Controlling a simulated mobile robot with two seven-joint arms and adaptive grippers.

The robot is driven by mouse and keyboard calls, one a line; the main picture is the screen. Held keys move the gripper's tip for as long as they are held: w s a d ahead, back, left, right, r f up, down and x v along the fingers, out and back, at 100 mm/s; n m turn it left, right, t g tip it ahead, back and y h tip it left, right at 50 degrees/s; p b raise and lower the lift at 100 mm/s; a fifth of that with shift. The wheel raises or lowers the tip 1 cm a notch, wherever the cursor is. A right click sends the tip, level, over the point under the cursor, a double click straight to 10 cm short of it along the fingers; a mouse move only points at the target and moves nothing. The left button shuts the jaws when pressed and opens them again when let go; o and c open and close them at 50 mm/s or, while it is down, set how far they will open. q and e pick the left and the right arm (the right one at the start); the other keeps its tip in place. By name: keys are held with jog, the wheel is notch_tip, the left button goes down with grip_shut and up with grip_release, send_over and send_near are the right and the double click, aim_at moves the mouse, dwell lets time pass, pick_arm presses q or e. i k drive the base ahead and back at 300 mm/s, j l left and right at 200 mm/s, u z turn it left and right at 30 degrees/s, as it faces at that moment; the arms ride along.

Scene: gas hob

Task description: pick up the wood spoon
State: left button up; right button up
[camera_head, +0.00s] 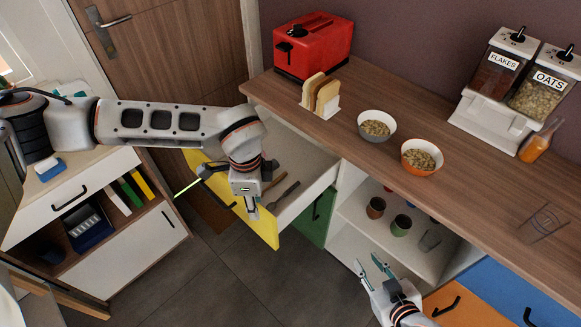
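A brown utensil (274,181), which looks like the wood spoon, lies in the pulled-out drawer (305,160) with the yellow front. A dark grey utensil (285,194) lies beside it. My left arm partly covers the drawer. My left gripper (252,211) points down at the yellow front, just left of the utensils; its fingers are too small and seen too edge-on to tell their opening. My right gripper (366,262) is open and empty, in front of the lower shelf, well to the right of the drawer.
The wooden counter (450,190) holds a red toaster (313,45), a toast rack (321,95), two bowls (376,125) of cereal and dispensers (500,85). Cups (376,207) stand on the open shelf below. A white cabinet (120,262) stands at left. The floor between is clear.

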aim_at(281, 177)
jog(key=i+j+z, duration=0.1)
jog(key=z, duration=0.25)
jog(key=i+j+z, duration=0.1)
jog(key=j+z, duration=0.25)
jog(key=i+j+z, duration=0.1)
jog(key=j+z, duration=0.25)
jog(key=j, duration=0.4)
jog(key=j+z, duration=0.4)
jog(key=j, duration=0.3)
